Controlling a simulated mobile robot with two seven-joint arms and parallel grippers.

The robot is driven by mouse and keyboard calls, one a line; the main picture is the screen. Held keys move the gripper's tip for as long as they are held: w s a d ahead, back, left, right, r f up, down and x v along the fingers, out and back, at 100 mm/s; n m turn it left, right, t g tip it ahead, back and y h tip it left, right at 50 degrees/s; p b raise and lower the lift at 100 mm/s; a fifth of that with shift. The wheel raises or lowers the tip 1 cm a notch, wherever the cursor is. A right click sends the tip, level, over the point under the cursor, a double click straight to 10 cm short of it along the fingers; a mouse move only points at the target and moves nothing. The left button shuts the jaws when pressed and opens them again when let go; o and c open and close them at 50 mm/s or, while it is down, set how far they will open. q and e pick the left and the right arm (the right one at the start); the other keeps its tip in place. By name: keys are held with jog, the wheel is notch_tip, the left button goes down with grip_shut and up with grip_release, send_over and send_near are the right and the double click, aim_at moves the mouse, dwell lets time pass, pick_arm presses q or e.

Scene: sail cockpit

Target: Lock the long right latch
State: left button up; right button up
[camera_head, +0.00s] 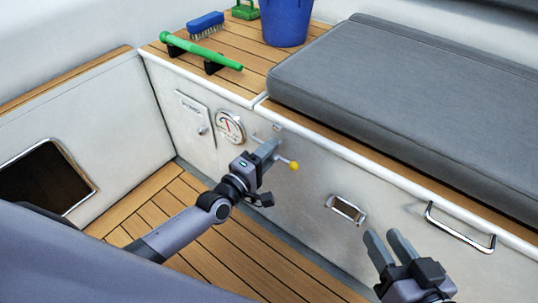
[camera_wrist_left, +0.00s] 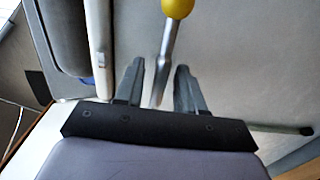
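A metal lever with a yellow ball knob (camera_head: 294,166) sticks out from the white locker front in the head view. I cannot tell for sure that it is the long right latch. In the left wrist view the yellow knob (camera_wrist_left: 177,8) is at the top edge, and its metal rod (camera_wrist_left: 167,55) runs down between my fingers. My left gripper (camera_head: 270,149) is at the lever, its fingers (camera_wrist_left: 157,85) apart on either side of the rod, with gaps visible. In the head view it hides part of the rod. My right gripper (camera_head: 389,245) is open and empty at the lower right, away from the lever.
A round gauge (camera_head: 230,127) and a small panel (camera_head: 196,118) are left of the lever. A framed recess (camera_head: 346,209) and a metal handle (camera_head: 460,228) are to the right. A grey cushion (camera_head: 400,95), blue bucket (camera_head: 286,22), brush (camera_head: 206,24) and green bar (camera_head: 200,51) are above.

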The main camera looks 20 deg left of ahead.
pick_arm(q)
jog(key=shift+w, duration=0.1)
grip_shut()
